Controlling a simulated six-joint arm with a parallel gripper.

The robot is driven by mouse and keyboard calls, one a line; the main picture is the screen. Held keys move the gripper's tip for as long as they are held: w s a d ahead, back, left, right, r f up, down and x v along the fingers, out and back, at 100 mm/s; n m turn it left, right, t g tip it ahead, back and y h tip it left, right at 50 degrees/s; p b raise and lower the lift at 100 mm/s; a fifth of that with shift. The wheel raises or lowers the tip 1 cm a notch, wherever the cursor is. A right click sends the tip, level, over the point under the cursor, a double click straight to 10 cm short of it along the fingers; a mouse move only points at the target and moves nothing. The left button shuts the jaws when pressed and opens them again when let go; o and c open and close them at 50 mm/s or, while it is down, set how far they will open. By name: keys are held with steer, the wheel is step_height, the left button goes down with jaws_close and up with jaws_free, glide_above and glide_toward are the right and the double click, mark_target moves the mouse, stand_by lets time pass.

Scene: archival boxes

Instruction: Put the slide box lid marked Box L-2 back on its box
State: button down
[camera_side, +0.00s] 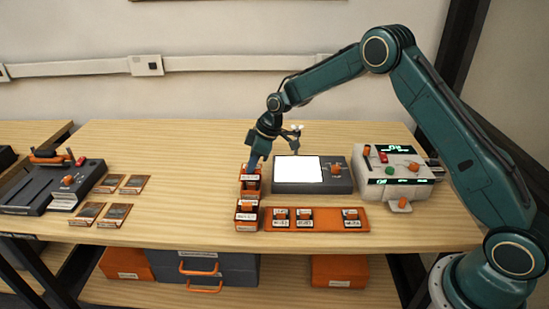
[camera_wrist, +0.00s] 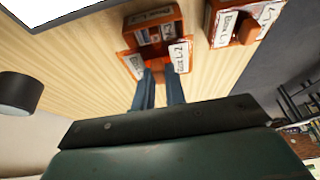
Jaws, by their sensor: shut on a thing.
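My gripper (camera_wrist: 160,78) is shut on an orange lid (camera_wrist: 158,62) with a white label that reads L-2, seen in the wrist view. An orange box (camera_wrist: 154,22) lies just beyond the lid, with a white label and an open inside. The lid overlaps the near part of that box in this view, and I cannot tell whether they touch. In the side view my gripper (camera_side: 254,164) points down over the rear orange box (camera_side: 250,188), hiding part of the lid and box.
A second orange box (camera_wrist: 228,28) stands beside it, with a label and an orange knob. An orange tray (camera_side: 328,225) holds several small labelled items. A light panel (camera_side: 298,168) and a white device (camera_side: 398,165) stand right. Several cards (camera_side: 110,183) lie left.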

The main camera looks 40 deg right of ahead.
steer(key=shift+f, duration=0.2)
stand_by(0.3)
steer(key=shift+f, duration=0.5)
steer(key=shift+f, duration=0.85)
stand_by(0.7)
stand_by(0.5)
steer(key=c, duration=1.4)
jaws_free()
steer(key=shift+o, duration=0.2)
steer(key=shift+r, duration=0.15)
steer(key=shift+r, duration=3.4)
